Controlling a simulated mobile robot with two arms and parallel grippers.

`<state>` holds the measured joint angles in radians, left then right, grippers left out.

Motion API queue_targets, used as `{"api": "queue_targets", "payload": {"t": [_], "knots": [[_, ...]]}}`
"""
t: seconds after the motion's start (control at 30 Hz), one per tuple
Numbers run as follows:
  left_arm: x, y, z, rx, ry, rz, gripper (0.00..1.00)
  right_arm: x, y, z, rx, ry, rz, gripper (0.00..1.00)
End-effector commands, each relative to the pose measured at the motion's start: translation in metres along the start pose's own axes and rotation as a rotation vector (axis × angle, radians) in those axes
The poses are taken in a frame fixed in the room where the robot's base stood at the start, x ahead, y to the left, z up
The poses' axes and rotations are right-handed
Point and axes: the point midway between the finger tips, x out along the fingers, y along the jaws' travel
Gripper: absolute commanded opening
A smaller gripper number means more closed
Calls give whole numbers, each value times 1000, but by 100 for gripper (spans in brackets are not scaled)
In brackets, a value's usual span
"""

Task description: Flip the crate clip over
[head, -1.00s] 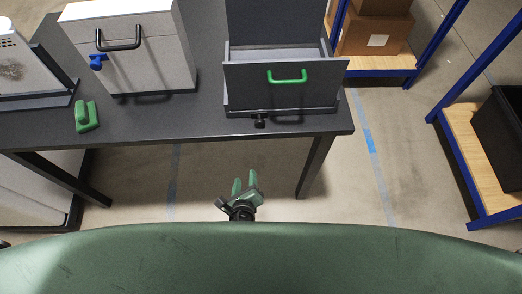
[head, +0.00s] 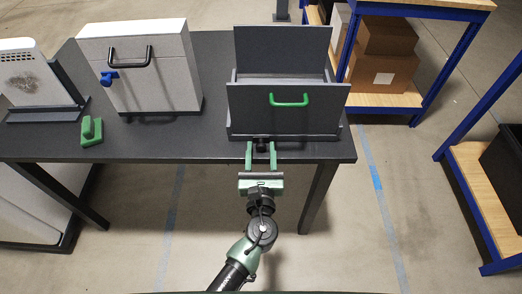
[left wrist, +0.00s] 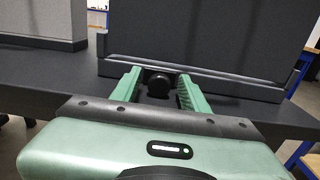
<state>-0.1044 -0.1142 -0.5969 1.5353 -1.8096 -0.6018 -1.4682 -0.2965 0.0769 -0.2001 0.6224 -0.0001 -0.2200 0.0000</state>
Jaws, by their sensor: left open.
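The dark grey crate (head: 245,112) with a green handle (head: 289,100) stands on the table near its front edge. A small black knob-like part, which appears to be the crate clip (head: 262,138), sits low at the crate's front. My left gripper (head: 261,150) is open, with its two green fingers pointing at the crate from the front. In the left wrist view the black clip (left wrist: 158,84) shows between the fingers, closer to the left one; I cannot tell if they touch it. My right gripper is not in view.
The dark table (head: 180,145) also holds a white box (head: 150,85) with a black handle and a blue clip (head: 108,78), and a green block (head: 91,131). Shelves with cardboard boxes (head: 385,65) stand at the right. The floor before the table is clear.

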Motion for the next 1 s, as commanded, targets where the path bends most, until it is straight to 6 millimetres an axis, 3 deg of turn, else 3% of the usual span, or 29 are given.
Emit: {"api": "queue_targets", "payload": {"t": [0.27,0.4,0.43,1.0], "knots": [[2,0,0,0,1,-1,45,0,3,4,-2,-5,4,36],[2,0,0,0,1,-1,6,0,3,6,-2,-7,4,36],[2,0,0,0,1,-1,0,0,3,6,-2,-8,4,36],[2,0,-1,0,2,-1,0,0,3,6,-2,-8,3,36]]}}
